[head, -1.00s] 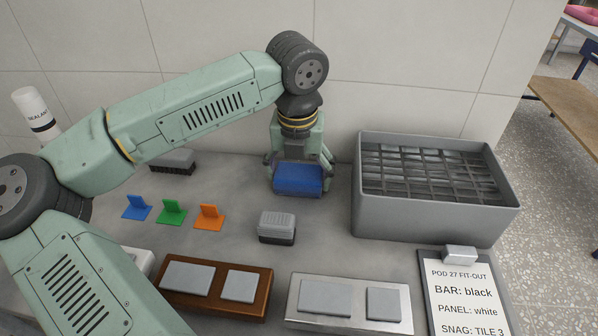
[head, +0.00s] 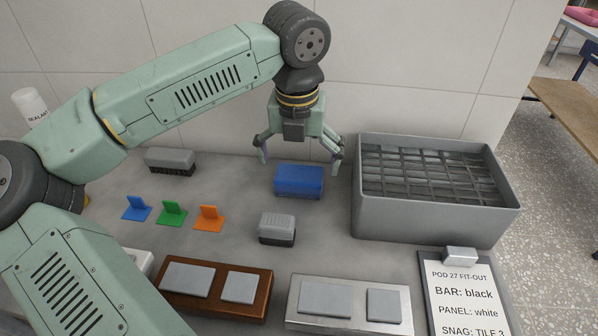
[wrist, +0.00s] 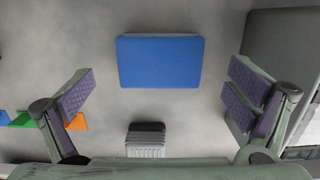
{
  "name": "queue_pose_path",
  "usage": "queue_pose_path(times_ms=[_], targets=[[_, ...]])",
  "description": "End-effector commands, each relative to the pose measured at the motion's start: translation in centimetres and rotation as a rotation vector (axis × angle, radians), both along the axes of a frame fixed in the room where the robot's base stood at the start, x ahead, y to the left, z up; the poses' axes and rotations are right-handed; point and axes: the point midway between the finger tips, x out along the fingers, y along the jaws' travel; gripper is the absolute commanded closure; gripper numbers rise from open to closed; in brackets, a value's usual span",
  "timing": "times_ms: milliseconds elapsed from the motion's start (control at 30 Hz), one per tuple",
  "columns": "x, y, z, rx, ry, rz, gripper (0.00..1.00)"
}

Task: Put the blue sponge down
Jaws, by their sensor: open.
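The blue sponge (head: 299,181) lies flat on the grey worktop (head: 340,245), left of the grey crate. My gripper (head: 300,165) is open and empty above and just behind the sponge, apart from it. In the wrist view the sponge (wrist: 160,62) shows whole, with clear worktop around it, and my gripper's fingers (wrist: 165,105) are spread wide on either side below it.
The grey crate (head: 440,215) with a grid inside stands at right. Blue (head: 136,208), green (head: 172,212) and orange (head: 209,217) clips stand left. The tiled wall (head: 400,60) rises behind.

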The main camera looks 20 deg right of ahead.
Motion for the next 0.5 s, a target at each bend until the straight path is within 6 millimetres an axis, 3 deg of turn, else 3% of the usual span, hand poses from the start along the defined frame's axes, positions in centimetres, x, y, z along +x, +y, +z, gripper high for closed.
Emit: queue_pose_path(times_ms=[200, 500], targets=[[-0.5, 0.2, 4.7, 0.001, -0.003, 0.001, 0.02], [-0.9, 0.4, 7.9, 0.000, 0.000, 0.000, 0.02]])
